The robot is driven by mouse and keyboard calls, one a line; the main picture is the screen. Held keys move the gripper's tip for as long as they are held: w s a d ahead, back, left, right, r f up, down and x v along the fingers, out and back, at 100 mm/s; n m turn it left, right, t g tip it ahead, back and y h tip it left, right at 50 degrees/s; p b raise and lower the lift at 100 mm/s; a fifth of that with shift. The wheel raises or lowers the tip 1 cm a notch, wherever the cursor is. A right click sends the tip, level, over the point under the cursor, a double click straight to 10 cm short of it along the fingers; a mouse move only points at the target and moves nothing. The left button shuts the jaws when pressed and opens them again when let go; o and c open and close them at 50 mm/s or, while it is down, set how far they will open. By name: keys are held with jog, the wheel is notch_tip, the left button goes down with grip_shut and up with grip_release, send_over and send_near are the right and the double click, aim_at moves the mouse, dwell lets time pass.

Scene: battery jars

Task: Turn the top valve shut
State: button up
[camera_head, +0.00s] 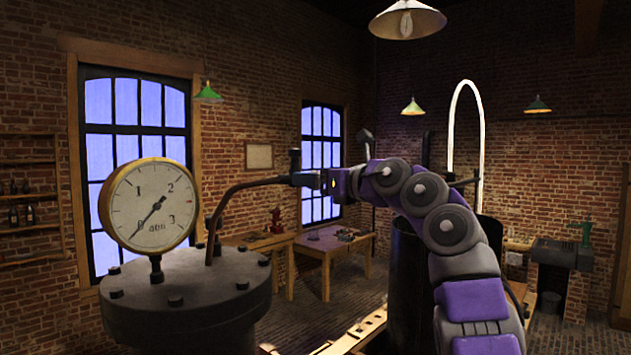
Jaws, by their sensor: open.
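A dark metal vessel (185,298) with a bolted lid stands at the lower left. A thin dark pipe (240,187) rises from its lid and bends right. At the pipe's right end is a small dark fitting with a short upright stub (295,160), which looks like the top valve. My gripper (318,181), at the end of my purple and grey arm, reaches in from the right at the height of this fitting. It is open. The jaws are small and dark against the fitting, so I cannot tell whether they touch it or surround it. The valve's handle position is unclear.
A round pressure gauge (150,205) stands on the vessel's lid, left of the pipe. A dark cylinder (408,285) stands behind my arm. Wooden tables (335,243) stand farther back by the windows. A white lamp (407,20) hangs above.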

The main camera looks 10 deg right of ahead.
jog(key=b+v, duration=0.6)
jog(key=v, duration=1.1)
jog(key=shift+d+b, duration=0.2)
jog(key=shift+b, duration=0.2)
